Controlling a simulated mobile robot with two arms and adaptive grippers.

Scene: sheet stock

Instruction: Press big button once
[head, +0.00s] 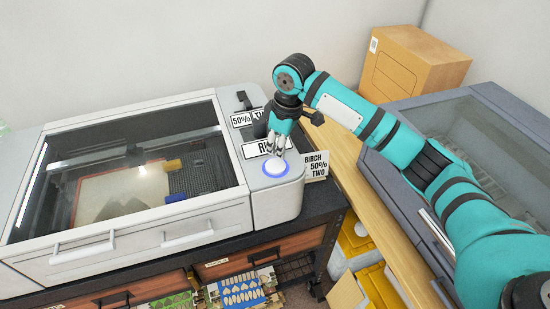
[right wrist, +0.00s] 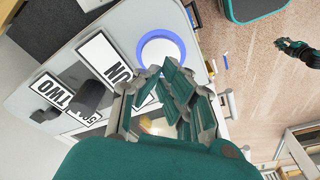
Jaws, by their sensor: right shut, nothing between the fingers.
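The big button (head: 275,167) is a round white cap with a glowing blue ring, on the right end of the pale machine's top. It also shows in the right wrist view (right wrist: 160,52), just beyond the fingertips. My right gripper (head: 276,148) points down over the back part of the button, shut and empty. Its fingers also show in the right wrist view (right wrist: 163,70). I cannot tell whether the tips touch the cap. My left gripper (right wrist: 283,44) shows small at the right edge of the right wrist view, away from the machine; its jaw state is unclear.
The pale machine (head: 130,245) has a glass lid with a sheet under it. A label with "RU" visible (head: 256,148), a dark knob (head: 260,128) and a "50%" label (head: 241,120) lie behind the button. A "BIRCH 50% TWO" card (head: 316,166) stands at its right.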

